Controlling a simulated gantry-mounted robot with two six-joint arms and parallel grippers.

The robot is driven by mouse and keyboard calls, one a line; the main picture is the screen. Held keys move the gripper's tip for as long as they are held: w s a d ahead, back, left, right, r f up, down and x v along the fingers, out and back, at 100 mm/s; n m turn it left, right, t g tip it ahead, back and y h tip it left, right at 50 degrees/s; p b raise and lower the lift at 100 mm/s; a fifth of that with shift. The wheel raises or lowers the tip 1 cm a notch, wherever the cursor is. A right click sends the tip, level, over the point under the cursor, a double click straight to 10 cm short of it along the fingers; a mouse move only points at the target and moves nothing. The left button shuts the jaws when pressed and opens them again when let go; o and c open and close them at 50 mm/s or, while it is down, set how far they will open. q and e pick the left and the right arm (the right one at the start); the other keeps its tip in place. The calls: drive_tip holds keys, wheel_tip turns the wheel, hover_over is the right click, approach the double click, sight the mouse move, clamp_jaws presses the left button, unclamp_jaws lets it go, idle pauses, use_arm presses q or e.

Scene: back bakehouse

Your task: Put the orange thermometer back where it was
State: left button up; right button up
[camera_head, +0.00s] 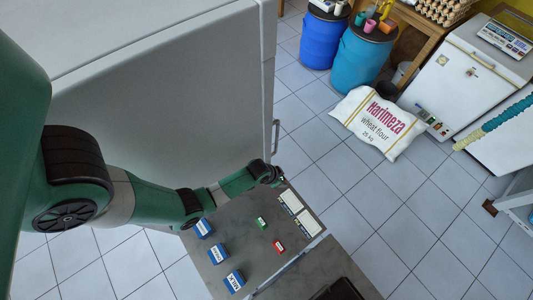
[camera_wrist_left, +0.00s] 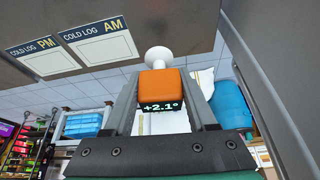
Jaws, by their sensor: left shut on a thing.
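The orange thermometer (camera_wrist_left: 160,86) sits between the fingers of my left gripper (camera_wrist_left: 162,108) in the left wrist view. Its dark display reads +2.1°. A white round piece on a short neck (camera_wrist_left: 158,57) extends from its far end; I cannot tell whether it touches anything. In the head view my left gripper (camera_head: 277,179) is beside the tall grey cabinet (camera_head: 170,100), over the edge of a grey worktop (camera_head: 245,237). The thermometer cannot be made out there. My right gripper is not in view.
Two cold log cards (camera_head: 290,201) lie at the worktop's right side, near my left gripper. Several blue boxes (camera_head: 219,255), a green item (camera_head: 262,223) and a red item (camera_head: 279,246) lie on it. A flour sack (camera_head: 380,123) and blue drums (camera_head: 322,40) stand farther back on tiled floor.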

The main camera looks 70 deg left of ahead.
use_arm(q)
drive_tip(key=shift+n, duration=0.4)
drive_tip(key=s, duration=0.3)
drive_tip(key=s+a, duration=0.1)
drive_tip(key=shift+s+f, duration=0.3)
drive_tip(key=shift+s, duration=0.1)
drive_tip(key=shift+s+a, duration=0.3)
drive_tip(key=shift+s, duration=0.05)
wheel_tip(320, 180, down, 3)
drive_tip(key=shift+f+b, duration=0.15)
drive_tip(key=shift+b, duration=0.75)
drive_tip(key=shift+w, duration=0.1)
drive_tip(key=o, duration=1.2)
